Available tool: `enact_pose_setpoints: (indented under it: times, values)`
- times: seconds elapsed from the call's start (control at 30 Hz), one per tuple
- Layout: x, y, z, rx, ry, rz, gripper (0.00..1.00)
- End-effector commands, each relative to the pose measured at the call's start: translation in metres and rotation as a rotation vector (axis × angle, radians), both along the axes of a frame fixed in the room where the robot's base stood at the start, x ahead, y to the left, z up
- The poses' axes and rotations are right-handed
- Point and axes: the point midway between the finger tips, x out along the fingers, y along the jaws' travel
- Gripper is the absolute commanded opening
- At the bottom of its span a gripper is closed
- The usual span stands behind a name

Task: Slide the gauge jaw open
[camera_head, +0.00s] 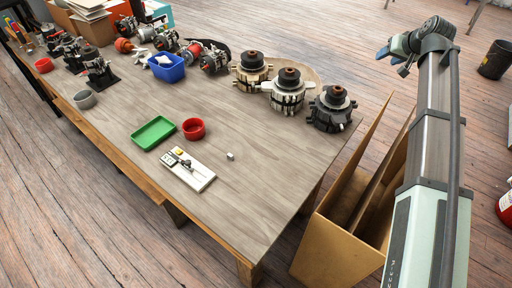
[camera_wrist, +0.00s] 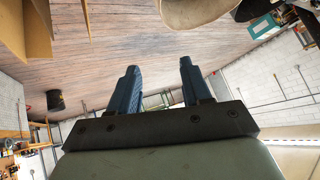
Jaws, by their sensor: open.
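The gauge (camera_head: 188,169) lies on the front part of the workbench in the head view. It is a white flat base with a small display, a yellow spot and a dark piece on it; the jaw's position is too small to tell. My gripper (camera_head: 391,55) is raised beyond the bench's right end, far from the gauge. In the wrist view my gripper (camera_wrist: 157,80) shows two blue fingers apart with nothing between them. The gauge is not in the wrist view.
On the workbench (camera_head: 250,200), a green tray (camera_head: 153,133), red bowl (camera_head: 193,128) and small grey cube (camera_head: 230,156) lie near the gauge. Several alternators (camera_head: 289,92) stand behind. A cardboard box (camera_head: 335,235) stands beside the right end. The bench's front right is clear.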

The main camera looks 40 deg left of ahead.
Motion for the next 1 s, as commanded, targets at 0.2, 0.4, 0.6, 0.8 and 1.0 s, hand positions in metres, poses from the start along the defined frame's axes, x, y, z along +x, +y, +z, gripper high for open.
enact_pose_setpoints:
  times: [0.2, 0.4, 0.6, 0.8, 1.0]
  values:
    - [-0.045, 0.069, -0.004, -0.051, 0.032, 0.12, 0.48]
    - [-0.102, 0.136, -0.019, -0.132, 0.071, 0.25, 0.48]
    - [-0.171, 0.2, -0.033, -0.223, 0.108, 0.392, 0.48]
    - [-0.244, 0.253, -0.045, -0.318, 0.135, 0.528, 0.48]
    - [-0.322, 0.295, -0.055, -0.419, 0.157, 0.662, 0.48]
